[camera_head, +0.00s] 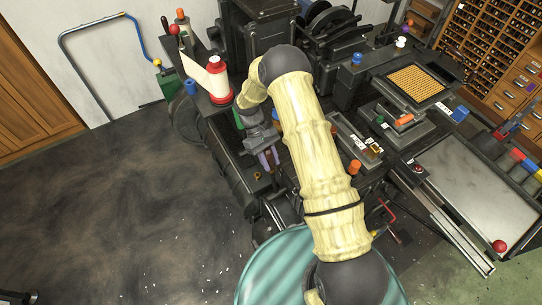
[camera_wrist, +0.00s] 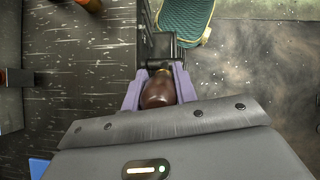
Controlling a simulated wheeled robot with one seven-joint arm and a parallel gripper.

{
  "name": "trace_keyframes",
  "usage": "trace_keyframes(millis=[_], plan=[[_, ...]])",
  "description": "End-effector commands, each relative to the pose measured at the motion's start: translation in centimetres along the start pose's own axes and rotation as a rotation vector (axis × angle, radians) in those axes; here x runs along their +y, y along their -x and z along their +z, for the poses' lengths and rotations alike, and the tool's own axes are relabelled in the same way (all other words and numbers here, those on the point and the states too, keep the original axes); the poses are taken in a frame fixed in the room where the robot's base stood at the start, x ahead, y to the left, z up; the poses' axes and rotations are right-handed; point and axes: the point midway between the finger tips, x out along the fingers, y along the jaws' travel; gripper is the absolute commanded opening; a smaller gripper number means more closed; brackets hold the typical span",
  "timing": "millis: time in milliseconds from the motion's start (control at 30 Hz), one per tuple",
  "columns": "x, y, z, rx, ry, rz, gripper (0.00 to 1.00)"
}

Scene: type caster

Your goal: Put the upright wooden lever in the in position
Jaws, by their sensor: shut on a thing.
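In the wrist view, the wooden lever's rounded dark brown handle (camera_wrist: 158,90) sits between the two purple fingers of my gripper (camera_wrist: 159,76). The fingers are shut on it, one on each side. The lever's lower part is hidden behind the handle and the gripper body. In the head view, my gripper (camera_head: 267,160) points down beside the dark machine's left side, partly behind my pale arm. I cannot make out the lever there, and its exact tilt cannot be told.
A second brown rounded knob (camera_wrist: 92,4) shows at the wrist view's top edge. The black machine carries a red and white spool (camera_head: 218,85) and an orange knob (camera_head: 355,167). A round green seat (camera_head: 265,265) stands at the front. Dark floor (camera_head: 120,210) lies open at left.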

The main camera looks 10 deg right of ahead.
Motion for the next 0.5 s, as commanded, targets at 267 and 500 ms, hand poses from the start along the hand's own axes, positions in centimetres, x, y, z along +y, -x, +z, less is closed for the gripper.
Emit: trace_keyframes(millis=[267,500], plan=[[0.05,0.09,-0.11,0.005,-0.004,-0.007,0.0],[0.13,0.14,-0.16,0.009,-0.005,-0.006,0.4]])
